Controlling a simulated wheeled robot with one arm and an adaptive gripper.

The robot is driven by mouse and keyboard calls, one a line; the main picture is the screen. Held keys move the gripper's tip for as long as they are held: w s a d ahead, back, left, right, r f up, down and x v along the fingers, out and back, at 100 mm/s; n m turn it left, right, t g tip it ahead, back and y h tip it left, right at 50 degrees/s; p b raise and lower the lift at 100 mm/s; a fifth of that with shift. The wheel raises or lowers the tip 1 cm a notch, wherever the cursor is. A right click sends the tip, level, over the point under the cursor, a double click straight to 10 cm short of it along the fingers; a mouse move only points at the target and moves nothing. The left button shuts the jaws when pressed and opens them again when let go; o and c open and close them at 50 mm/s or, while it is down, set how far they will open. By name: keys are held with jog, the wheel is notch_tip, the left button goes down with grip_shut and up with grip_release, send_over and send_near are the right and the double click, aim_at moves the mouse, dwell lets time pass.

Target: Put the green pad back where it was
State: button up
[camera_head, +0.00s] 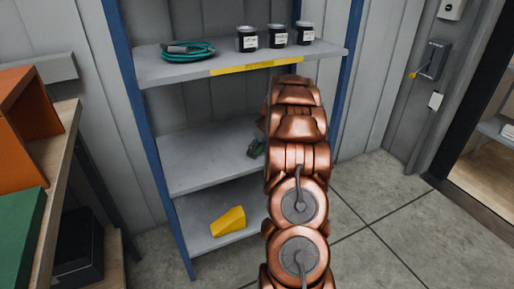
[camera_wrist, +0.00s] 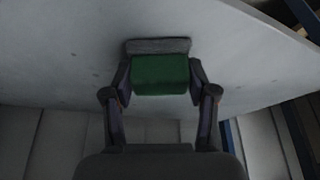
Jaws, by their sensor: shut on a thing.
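The green pad (camera_wrist: 160,75) is between the two fingers of my gripper (camera_wrist: 161,80) in the wrist view, and the gripper is shut on it. A grey strip (camera_wrist: 158,46) shows along the pad's far edge; I cannot tell whether it is part of the pad or a separate thing. A broad grey surface fills the upper part of that view behind the pad. In the head view my gripper (camera_head: 257,149) is mostly hidden behind my arm, by the right part of the rack's middle shelf (camera_head: 200,158). Whether the pad touches the shelf is hidden.
The top shelf (camera_head: 190,72) holds a teal cable coil (camera_head: 188,50) and three dark jars (camera_head: 278,36). A yellow wedge (camera_head: 229,220) lies on the bottom shelf. Blue posts (camera_head: 150,140) frame the rack. An orange box (camera_head: 32,110) stands on a wooden unit at left.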

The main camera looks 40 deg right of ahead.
jog(key=shift+f, duration=0.15)
jog(key=o, duration=1.1)
jog(key=v, duration=1.2)
jog(key=shift+p, duration=0.3)
